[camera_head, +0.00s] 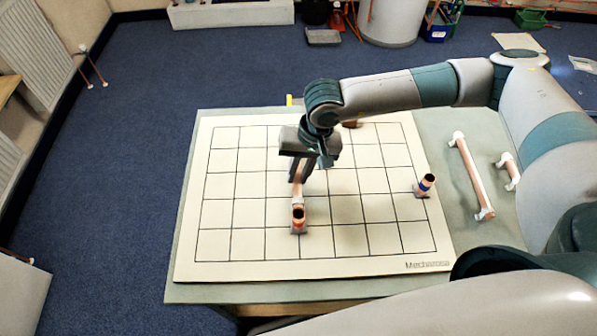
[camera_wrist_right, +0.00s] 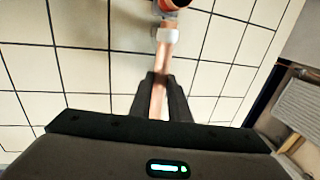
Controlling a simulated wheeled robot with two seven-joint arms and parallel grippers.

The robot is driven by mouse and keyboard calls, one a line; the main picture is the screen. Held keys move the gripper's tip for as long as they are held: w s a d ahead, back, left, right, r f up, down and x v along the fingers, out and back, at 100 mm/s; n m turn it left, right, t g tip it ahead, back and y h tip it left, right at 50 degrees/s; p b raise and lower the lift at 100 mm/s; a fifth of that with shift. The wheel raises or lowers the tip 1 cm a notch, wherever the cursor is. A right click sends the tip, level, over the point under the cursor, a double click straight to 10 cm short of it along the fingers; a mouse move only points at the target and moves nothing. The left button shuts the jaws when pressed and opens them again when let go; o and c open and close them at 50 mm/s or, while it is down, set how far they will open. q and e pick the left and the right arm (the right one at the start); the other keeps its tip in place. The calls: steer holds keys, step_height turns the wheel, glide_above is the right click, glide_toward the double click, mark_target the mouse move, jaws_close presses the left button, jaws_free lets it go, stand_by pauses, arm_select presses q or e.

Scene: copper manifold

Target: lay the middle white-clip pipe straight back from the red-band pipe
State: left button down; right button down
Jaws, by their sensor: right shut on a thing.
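My right gripper (camera_head: 300,171) is shut on a copper white-clip pipe (camera_head: 298,188) over the middle of the gridded board. In the right wrist view the pipe (camera_wrist_right: 158,98) runs between the fingers (camera_wrist_right: 160,78), with its white clip (camera_wrist_right: 172,36) beyond the fingertips. The red-band pipe (camera_head: 298,219) stands upright on the board. The held pipe's white-clip end is right at the red-band pipe, and the pipe runs back from it. I cannot tell whether they touch or if the pipe rests on the board. The far end is hidden by my gripper. My left gripper is out of view.
The gridded board (camera_head: 230,248) lies on a table (camera_head: 185,292). A blue-band pipe (camera_head: 426,184) stands at its right. A long white-clip pipe (camera_head: 472,180) and a shorter one (camera_head: 510,172) lie right of the board. A copper piece (camera_head: 352,124) shows behind my arm. The board's left is clear.

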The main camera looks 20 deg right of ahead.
steer(key=shift+f, duration=0.25)
steer(key=c, duration=1.6)
jaws_free()
steer(key=shift+r, duration=0.2)
steer(key=shift+w+a+p+v, duration=0.1)
steer(key=shift+a+p+v, duration=0.25)
steer(key=shift+v, duration=1.1)
steer(key=shift+w+a+p+v, duration=0.15)
steer(key=shift+p+v, duration=0.3)
steer(key=shift+v, duration=0.95)
steer(key=shift+w+a+p+v, duration=0.1)
steer(key=shift+a+p+v, duration=0.25)
steer(key=shift+v, duration=1.1)
steer(key=shift+r, duration=0.2)
